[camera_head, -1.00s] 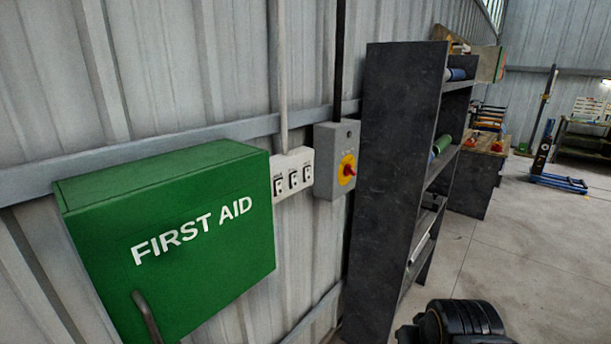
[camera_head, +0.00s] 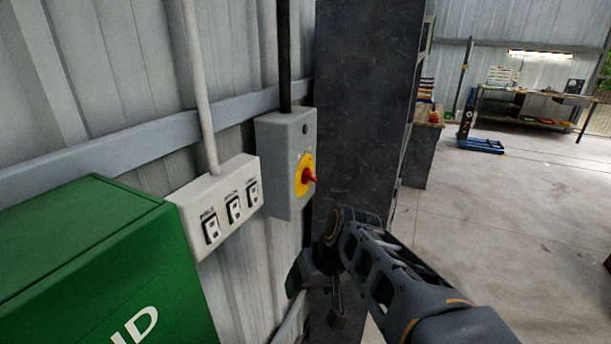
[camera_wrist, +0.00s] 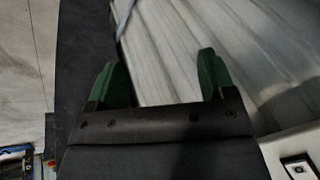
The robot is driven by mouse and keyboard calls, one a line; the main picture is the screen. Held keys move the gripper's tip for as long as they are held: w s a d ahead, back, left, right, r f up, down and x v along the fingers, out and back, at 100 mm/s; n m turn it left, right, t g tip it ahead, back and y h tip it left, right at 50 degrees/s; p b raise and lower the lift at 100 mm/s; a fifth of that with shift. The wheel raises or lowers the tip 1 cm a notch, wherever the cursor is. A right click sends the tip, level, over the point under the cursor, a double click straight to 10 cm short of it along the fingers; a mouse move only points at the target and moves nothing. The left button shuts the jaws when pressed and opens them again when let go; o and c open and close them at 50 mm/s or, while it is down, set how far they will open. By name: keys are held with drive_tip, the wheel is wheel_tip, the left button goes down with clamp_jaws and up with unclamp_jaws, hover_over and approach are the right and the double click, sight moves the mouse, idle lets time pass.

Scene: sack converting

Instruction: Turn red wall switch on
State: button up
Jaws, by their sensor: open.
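The red switch (camera_head: 308,176) is a rotary knob on a yellow plate (camera_head: 303,185), set in a grey box (camera_head: 270,165) on the corrugated wall. My gripper (camera_head: 325,305) is below and slightly right of the box, apart from it, partly hidden behind my wrist in the head view. In the wrist view my gripper (camera_wrist: 161,80) shows two green-padded fingers spread apart with nothing between them. The red knob is not visible in the wrist view.
A white panel with several rocker switches (camera_head: 220,205) is left of the grey box; its corner shows in the wrist view (camera_wrist: 298,168). A green first aid cabinet (camera_head: 100,270) sticks out at lower left. A dark shelf unit (camera_head: 365,110) stands right. Open floor (camera_head: 500,220) lies beyond.

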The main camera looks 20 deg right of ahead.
drive_tip(key=shift+o, duration=0.8)
drive_tip(key=w, duration=0.1)
drive_tip(key=w+d+y, duration=0.1)
drive_tip(key=w+y, duration=0.1)
drive_tip(key=shift+w+d+r+m+b, duration=0.25)
drive_tip(key=shift+w+r+m+b, duration=0.05)
drive_tip(key=shift+w+r, duration=0.05)
drive_tip(key=n+t+y+b, duration=0.1)
drive_tip(key=t+y+b, duration=0.1)
drive_tip(key=t+y, duration=0.65)
approach(314, 178)
drive_tip(key=shift+t+h, duration=0.85)
drive_tip(key=shift+t, duration=0.1)
drive_tip(key=p+x, duration=0.1)
drive_tip(key=x, duration=0.2)
drive_tip(key=p+x, duration=0.1)
drive_tip(key=x, duration=0.2)
drive_tip(key=p+x, duration=0.1)
drive_tip(key=x, duration=0.3)
drive_tip(key=shift+s+a+f+p, duration=0.1)
drive_tip(key=shift+s+a+p, duration=0.25)
drive_tip(key=shift+s+a, duration=0.05)
drive_tip(key=shift+c, duration=0.2)
drive_tip(key=c, duration=0.9)
